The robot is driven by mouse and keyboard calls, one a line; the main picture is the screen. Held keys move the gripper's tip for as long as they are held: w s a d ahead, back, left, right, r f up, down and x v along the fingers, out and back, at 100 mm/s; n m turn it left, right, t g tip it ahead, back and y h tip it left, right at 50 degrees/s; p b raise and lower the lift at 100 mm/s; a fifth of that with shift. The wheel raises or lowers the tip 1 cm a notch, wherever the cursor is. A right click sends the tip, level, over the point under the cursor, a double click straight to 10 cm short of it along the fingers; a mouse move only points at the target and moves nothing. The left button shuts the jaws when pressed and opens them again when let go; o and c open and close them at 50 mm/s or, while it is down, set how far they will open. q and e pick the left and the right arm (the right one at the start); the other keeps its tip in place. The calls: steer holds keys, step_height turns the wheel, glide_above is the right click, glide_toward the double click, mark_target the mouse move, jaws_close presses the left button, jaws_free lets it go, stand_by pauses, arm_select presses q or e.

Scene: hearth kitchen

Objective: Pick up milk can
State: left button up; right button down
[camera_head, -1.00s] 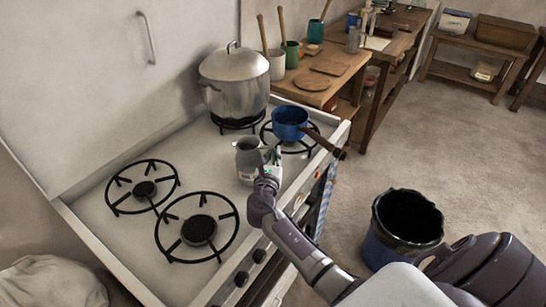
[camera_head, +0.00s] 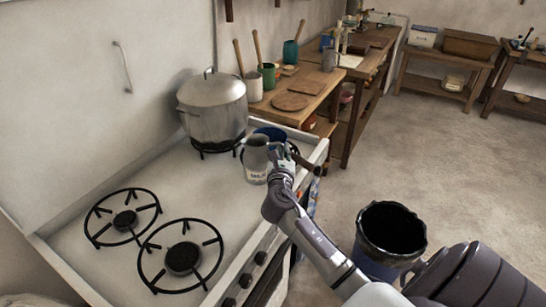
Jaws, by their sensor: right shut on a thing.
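The milk can (camera_head: 255,158) is a grey metal can with a label low on its side, at the right part of the stove top. My right gripper (camera_head: 275,160) is at its right side and shut on it. The fingers partly hide the can's right side, and I cannot tell whether its base touches the stove. My left gripper is not in view.
A large lidded pot (camera_head: 213,108) stands behind the can on the stove (camera_head: 178,185). A blue saucepan (camera_head: 272,133) sits just behind the can, partly hidden. Two empty burners are at front left. A dark bucket (camera_head: 388,245) stands on the floor at right.

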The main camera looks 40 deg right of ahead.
steer(key=shift+s+d+r, duration=0.25)
steer(key=shift+d+r, duration=0.25)
steer(key=shift+d, duration=0.2)
steer(key=shift+s+d+r, duration=0.2)
steer(key=shift+d+r, duration=0.25)
steer(key=shift+d, duration=0.2)
stand_by(1.8)
